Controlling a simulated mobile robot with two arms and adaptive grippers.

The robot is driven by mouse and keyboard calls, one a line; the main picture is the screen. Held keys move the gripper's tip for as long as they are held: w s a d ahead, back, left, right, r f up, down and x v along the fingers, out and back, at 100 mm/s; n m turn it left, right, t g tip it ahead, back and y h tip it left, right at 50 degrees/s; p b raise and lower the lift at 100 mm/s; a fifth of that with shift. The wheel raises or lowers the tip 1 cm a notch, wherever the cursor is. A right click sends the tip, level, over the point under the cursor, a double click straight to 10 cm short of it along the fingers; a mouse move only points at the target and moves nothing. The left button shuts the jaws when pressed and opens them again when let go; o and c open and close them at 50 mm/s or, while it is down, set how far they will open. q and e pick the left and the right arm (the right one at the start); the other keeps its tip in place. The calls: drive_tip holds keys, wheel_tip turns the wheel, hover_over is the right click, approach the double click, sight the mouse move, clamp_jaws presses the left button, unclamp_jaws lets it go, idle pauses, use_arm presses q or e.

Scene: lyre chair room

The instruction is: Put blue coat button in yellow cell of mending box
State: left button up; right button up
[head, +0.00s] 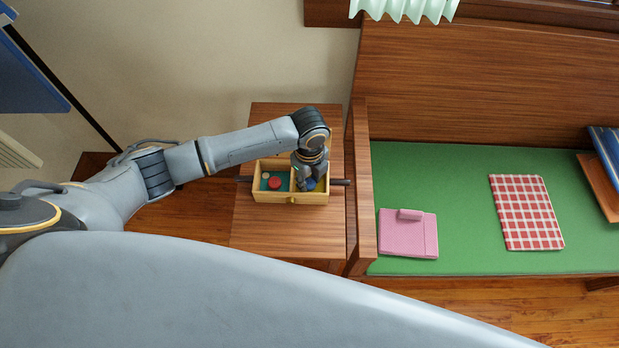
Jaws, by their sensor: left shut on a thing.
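The mending box (272,197) is a small, light wooden box on the side table, with a divider and a small knob on its front. Its left cell has a green floor, with a red button (274,183) and a smaller pale button (266,175) in it. My left gripper (309,184) points down over the right cell, shut on the blue coat button (311,185). The gripper hides much of that cell, so its floor colour and whether the button touches it cannot be told. My right gripper is not in view.
The wooden side table (262,231) has bare room in front of the box. Dark bars stick out at both box sides. To the right, a bench with a green cushion (459,205) holds a pink folded item (407,236) and a red checked cloth (526,212).

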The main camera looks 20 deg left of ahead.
sight(309, 183)
use_arm(q)
drive_tip(key=shift+f, duration=0.15)
drive_tip(key=o, duration=0.7)
drive_tip(key=shift+o, duration=0.2)
drive_tip(key=shift+r, duration=0.55)
wheel_tip(309, 183, up, 11)
drive_tip(key=shift+r, duration=0.15)
